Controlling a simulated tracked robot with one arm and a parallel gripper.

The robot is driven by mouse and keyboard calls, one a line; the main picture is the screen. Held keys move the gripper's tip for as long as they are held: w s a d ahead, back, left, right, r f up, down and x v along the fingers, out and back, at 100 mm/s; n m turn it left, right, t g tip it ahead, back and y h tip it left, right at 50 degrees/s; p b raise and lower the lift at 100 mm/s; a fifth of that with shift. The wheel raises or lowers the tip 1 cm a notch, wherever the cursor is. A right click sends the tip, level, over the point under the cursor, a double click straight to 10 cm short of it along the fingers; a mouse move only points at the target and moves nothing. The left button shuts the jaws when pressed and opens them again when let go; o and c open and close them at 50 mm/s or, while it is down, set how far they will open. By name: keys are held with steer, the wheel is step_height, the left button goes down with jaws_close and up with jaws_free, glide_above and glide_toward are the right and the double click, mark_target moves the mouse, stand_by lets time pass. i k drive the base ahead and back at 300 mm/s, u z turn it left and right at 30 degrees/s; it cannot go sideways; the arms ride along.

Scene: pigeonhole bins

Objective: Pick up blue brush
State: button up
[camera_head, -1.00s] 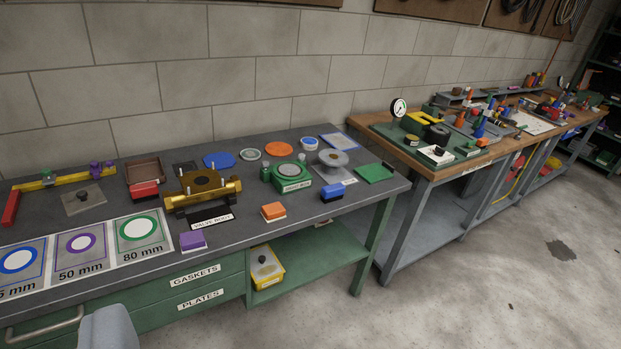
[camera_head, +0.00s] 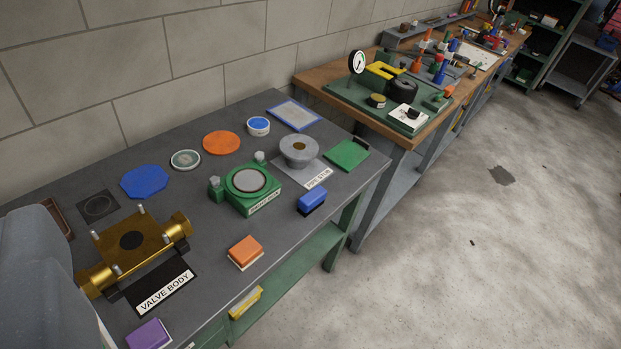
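The blue brush (camera_head: 312,200) is a small block with a blue top and a dark underside. It lies near the front right edge of the dark grey bench top (camera_head: 215,258), in front of the pipe stub (camera_head: 299,152). Nothing touches it. A similar orange block with a pale underside (camera_head: 245,251) and a purple one (camera_head: 150,334) lie further left along the same edge. A grey rounded part of my own arm fills the lower left. My gripper's fingers do not show.
The brass valve body (camera_head: 133,243) stands at left. A green fixture (camera_head: 250,190) and a green plate (camera_head: 347,154) are near the brush. A wooden-topped bench (camera_head: 421,139) with a gauge and several parts stands behind at right. The concrete floor at right is clear.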

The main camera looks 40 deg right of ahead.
mark_target(314, 199)
steer(key=z, duration=0.15)
steer(key=i, duration=1.15)
steer(key=z, duration=0.2)
